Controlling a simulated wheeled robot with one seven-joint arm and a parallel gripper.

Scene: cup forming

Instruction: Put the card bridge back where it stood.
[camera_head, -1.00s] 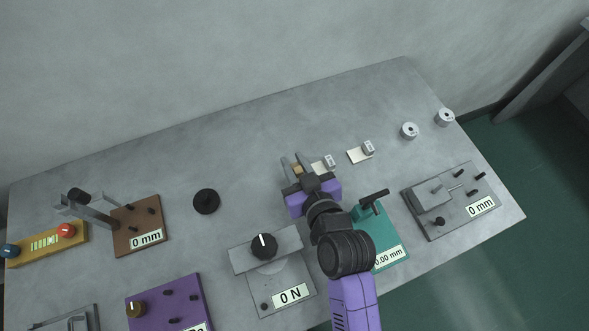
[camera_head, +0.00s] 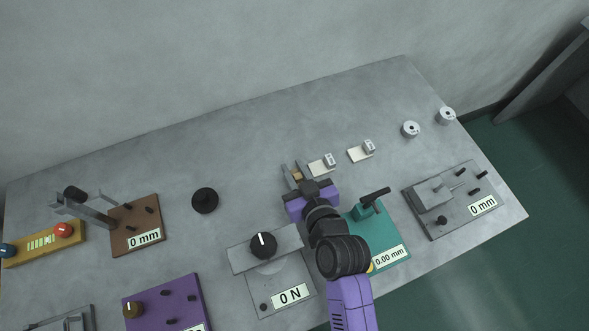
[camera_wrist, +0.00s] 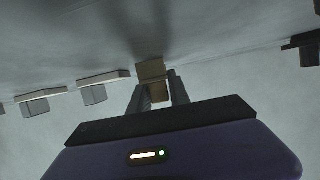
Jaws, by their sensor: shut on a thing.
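The card bridge, as I take it, is a small tan piece (camera_head: 296,176). It sits between the fingers of my gripper (camera_head: 293,169), left of the white cards. The wrist view shows the tan piece (camera_wrist: 151,72) at the fingertips of my gripper (camera_wrist: 156,84), with a finger on each side. My gripper is shut on it. The fingers and gripper body hide part of the piece. A dark shadow lies on the table by it; I cannot tell whether it touches the surface.
A black round knob (camera_head: 205,201) stands further left. Table beyond the fingers is clear.

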